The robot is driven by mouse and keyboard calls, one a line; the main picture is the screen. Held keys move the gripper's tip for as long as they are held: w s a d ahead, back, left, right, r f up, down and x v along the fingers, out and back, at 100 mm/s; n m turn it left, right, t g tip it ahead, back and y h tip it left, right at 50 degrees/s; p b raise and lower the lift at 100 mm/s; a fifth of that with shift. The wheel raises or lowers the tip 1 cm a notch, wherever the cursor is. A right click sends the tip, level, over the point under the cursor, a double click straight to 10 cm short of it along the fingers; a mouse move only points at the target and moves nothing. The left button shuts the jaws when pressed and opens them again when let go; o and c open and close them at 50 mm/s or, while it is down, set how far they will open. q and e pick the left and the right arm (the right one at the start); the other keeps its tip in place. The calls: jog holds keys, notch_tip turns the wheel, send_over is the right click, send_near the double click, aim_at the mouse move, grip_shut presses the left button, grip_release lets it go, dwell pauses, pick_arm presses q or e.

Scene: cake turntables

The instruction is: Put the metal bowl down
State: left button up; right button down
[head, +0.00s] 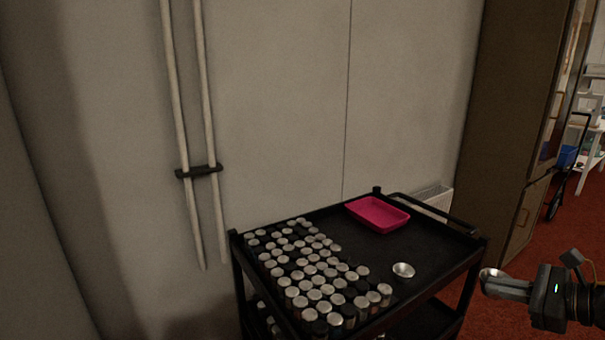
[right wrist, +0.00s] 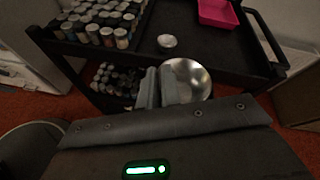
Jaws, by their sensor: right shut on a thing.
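My right gripper (head: 500,287) is at the right of the head view, beside the cart's right edge. Its fingers are shut on a shiny metal bowl (head: 489,273). In the right wrist view, the held bowl (right wrist: 190,78) shows at the fingertips, its hollow side facing the camera, over the cart's near edge or just off it; I cannot tell which. My left gripper is not in view.
Many metal-topped jars (head: 310,270) stand packed on the cart's left side. A pink tray (head: 378,213) lies at the back. The cart top right of the small bowl is clear. A raised rail (head: 435,212) edges the cart. A tall brown cabinet (head: 510,130) stands behind.

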jog(key=s+a+f+n+g+y, duration=0.2)
jog(key=a, duration=0.8)
jog(key=s+a+f+n+g+y, duration=0.1)
jog(key=a+f+n+y, duration=0.1)
jog(key=a, duration=0.9)
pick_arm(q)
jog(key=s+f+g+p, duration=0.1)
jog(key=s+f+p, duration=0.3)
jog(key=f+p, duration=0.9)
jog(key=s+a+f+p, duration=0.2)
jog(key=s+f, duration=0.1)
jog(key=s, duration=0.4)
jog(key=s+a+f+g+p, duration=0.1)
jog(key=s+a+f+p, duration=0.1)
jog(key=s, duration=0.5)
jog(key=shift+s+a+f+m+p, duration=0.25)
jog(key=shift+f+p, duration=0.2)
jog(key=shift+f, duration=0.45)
pick_arm(e)
notch_tip(320, 180, up, 11)
jog(key=shift+s+d+r, duration=0.15)
jog(key=shift+s+d, duration=0.1)
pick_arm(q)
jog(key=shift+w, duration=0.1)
